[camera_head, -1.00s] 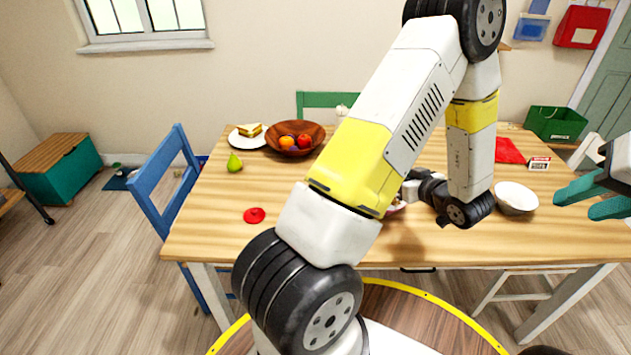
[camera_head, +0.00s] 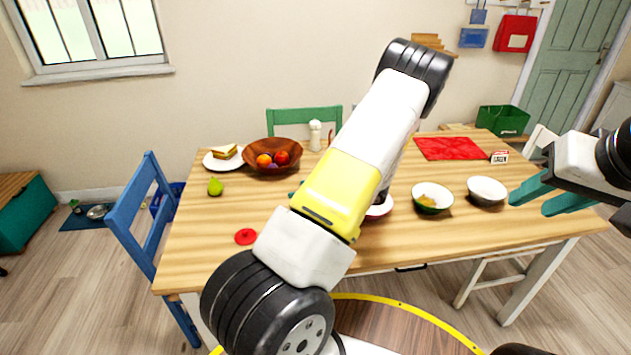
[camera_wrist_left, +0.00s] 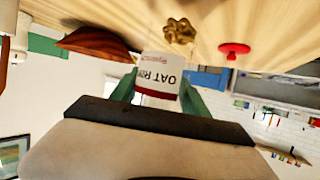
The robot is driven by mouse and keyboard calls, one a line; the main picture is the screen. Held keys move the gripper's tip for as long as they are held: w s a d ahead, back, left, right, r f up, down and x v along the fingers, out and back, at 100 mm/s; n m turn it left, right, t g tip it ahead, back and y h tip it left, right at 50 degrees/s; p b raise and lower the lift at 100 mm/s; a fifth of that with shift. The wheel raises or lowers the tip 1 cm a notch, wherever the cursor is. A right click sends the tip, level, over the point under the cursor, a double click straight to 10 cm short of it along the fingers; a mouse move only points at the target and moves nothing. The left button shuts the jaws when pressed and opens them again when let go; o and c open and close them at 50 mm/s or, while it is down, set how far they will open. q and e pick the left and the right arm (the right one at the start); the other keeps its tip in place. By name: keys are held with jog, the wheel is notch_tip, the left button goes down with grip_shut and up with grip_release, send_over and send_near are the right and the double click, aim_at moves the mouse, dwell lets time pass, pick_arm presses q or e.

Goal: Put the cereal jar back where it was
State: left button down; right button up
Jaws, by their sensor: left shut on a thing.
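The cereal jar (camera_wrist_left: 160,78), white with a dark red band and upside-down "OAT RI" lettering, is between the teal fingers of my left gripper (camera_wrist_left: 158,88) in the left wrist view. My left gripper is shut on it. In the head view my left arm hides the jar and nearly all of that gripper. A red lid (camera_head: 245,236) lies on the table's left front part; it also shows in the left wrist view (camera_wrist_left: 234,48). My right gripper (camera_head: 534,204) is open and empty at the table's right side.
On the wooden table (camera_head: 205,255) are a fruit bowl (camera_head: 263,149), a sandwich plate (camera_head: 211,164), a pear (camera_head: 215,187), a bowl with yellowish food (camera_head: 432,193), a white bowl (camera_head: 487,187) and a red mat (camera_head: 450,149).

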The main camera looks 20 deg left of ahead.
pick_arm(q)
jog(key=shift+w+a+f, duration=0.2)
jog(key=shift+a+f, duration=0.4)
jog(key=shift+f, duration=0.05)
jog(key=shift+w+a+f, duration=0.25)
jog(key=shift+a+f, duration=0.35)
jog(key=shift+w+a+f, duration=0.2)
jog(key=shift+a+f, duration=0.4)
jog(key=shift+f, duration=0.05)
jog(key=c, duration=0.6)
grip_release()
jog(key=shift+f, duration=0.15)
jog(key=shift+o, duration=0.2)
